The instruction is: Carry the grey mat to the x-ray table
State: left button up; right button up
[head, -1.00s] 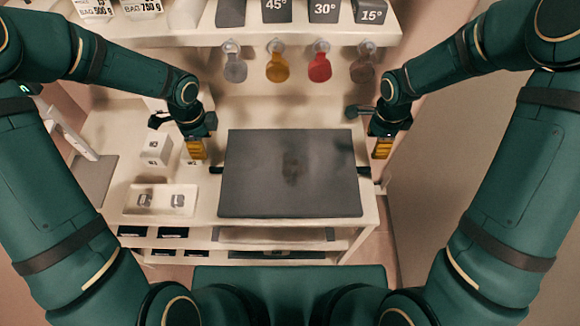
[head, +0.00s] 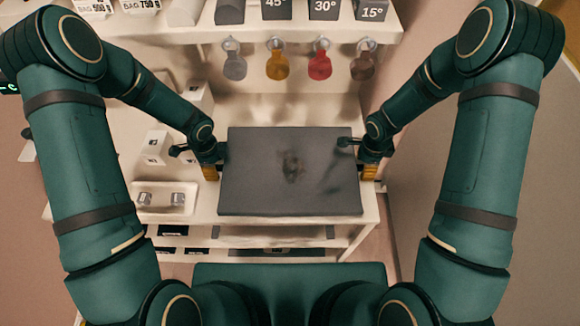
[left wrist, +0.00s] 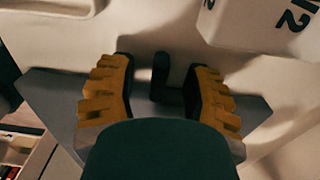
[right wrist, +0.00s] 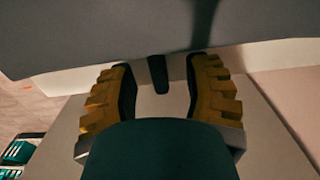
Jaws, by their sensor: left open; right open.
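The grey mat (head: 270,190) lies flat on the white counter, with dark smudges on its top. My left gripper (head: 209,172) is at the mat's left edge, open. In the left wrist view a dark handle (left wrist: 161,78) stands between its spread yellow fingers. My right gripper (head: 368,172) is at the right edge, also open. In the right wrist view another dark handle (right wrist: 158,75) lies between its fingers, below the mat's edge (right wrist: 100,50). Neither gripper is closed on a handle. I cannot make out the x-ray table in these views.
The white counter (head: 200,212) has a small tray (head: 148,205) with metal pieces and white boxes (head: 157,146) on its left. Coloured paddles (head: 277,65) hang from the shelf behind the mat. Lower shelves (head: 230,243) hold dark items. A wall stands close on the right.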

pick_arm(q)
jog(key=shift+f, duration=0.45)
pick_arm(e)
jog(key=shift+f, duration=0.4)
pick_arm(q)
jog(key=shift+s, duration=0.1)
grip_shut()
pick_arm(e)
jog(key=shift+s, duration=0.1)
grip_shut()
